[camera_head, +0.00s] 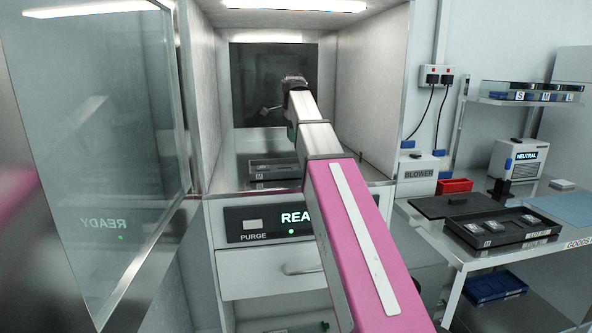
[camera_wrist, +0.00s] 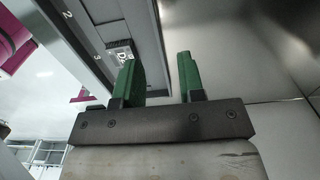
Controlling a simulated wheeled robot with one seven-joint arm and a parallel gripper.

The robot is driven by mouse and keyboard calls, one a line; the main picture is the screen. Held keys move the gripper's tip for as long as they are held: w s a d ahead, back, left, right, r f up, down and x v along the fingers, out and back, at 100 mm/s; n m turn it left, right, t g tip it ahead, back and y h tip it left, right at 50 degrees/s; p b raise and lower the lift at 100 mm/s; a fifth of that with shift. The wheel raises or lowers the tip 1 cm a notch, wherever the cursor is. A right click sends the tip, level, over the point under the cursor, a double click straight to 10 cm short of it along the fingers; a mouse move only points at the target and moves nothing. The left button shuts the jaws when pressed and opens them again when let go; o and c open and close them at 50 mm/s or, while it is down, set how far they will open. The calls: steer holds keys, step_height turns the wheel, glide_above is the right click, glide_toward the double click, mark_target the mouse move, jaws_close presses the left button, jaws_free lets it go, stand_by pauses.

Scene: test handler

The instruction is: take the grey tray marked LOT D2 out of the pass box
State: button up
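The grey tray (camera_head: 283,172) lies on the floor of the pass box (camera_head: 371,80), partly behind my arm; its marking is too small to read in the head view. In the wrist view a grey tray (camera_wrist: 141,24) fills the upper left, with a small label that seems to read D2. My gripper (camera_wrist: 160,72) is open, its two green fingers apart. The left finger overlaps the tray's edge in the picture, and the right finger is over bare metal. I cannot tell whether either finger touches the tray. The fingertips are hidden in the head view.
The glass door (camera_head: 95,130) stands open at the left. Box walls are close on both sides of my arm. A control panel marked READY (camera_head: 262,222) is below the opening. On the right, a bench (camera_head: 462,252) holds a black tray (camera_head: 510,236) with small items and a red bin (camera_head: 455,185).

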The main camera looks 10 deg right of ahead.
mark_target(296, 167)
steer(key=shift+s+f, duration=0.2)
steer(key=shift+f, duration=3.6)
steer(key=shift+f, duration=0.25)
jaws_close()
